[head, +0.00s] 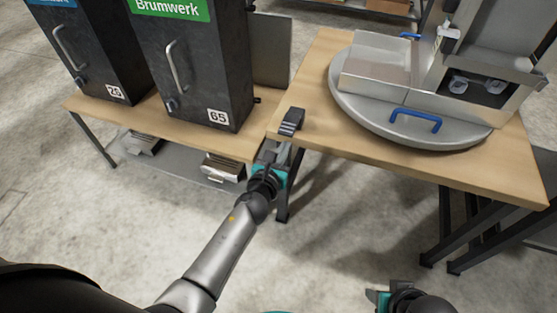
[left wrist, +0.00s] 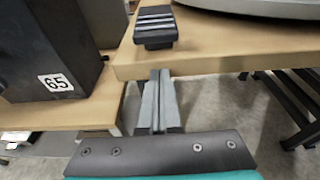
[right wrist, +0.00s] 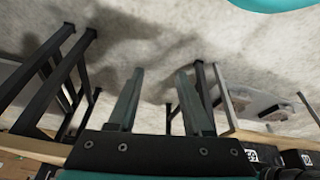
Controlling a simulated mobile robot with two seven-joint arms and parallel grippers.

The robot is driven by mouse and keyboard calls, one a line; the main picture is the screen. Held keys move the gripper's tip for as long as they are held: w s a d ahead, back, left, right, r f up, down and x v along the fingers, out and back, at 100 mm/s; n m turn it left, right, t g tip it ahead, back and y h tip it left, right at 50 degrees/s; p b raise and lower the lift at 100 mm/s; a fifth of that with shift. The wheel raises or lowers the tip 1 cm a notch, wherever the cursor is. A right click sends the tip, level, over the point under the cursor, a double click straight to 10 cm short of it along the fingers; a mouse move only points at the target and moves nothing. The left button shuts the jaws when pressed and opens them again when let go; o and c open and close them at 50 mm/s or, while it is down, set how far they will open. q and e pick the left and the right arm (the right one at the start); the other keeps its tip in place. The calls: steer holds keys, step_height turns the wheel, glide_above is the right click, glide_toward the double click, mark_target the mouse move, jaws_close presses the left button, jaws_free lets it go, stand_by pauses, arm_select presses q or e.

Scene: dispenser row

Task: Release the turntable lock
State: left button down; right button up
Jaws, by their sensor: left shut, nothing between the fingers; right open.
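The round grey turntable (head: 400,128) sits on the right wooden table and carries a metal machine. A blue handle (head: 416,121) is on its near edge. A dark ribbed block (head: 291,121), which looks like the lock's pedal or lever, sits at the table's left front corner. It also shows in the left wrist view (left wrist: 155,28). My left gripper (head: 284,152) is shut and empty, just in front of and below this block, with a small gap. Its closed fingers show in the left wrist view (left wrist: 160,76). My right gripper (right wrist: 160,72) is open and empty, low and away from the table.
Two dark dispensers stand on the left table, one numbered 65 (head: 190,70) and one numbered 26 (head: 88,50). Metal boxes (head: 224,167) lie on the shelf below. The right table's front edge (head: 400,170) is near my left gripper. Open floor lies in front.

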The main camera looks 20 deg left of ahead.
step_height(320, 180, down, 6)
steer(key=s+g+p, duration=0.1)
steer(key=s+p, duration=0.1)
steer(key=p, duration=0.1)
steer(key=shift+s+d+f, duration=0.2)
steer(key=shift+s+f, duration=0.05)
steer(key=shift+s, duration=0.05)
stand_by(0.4)
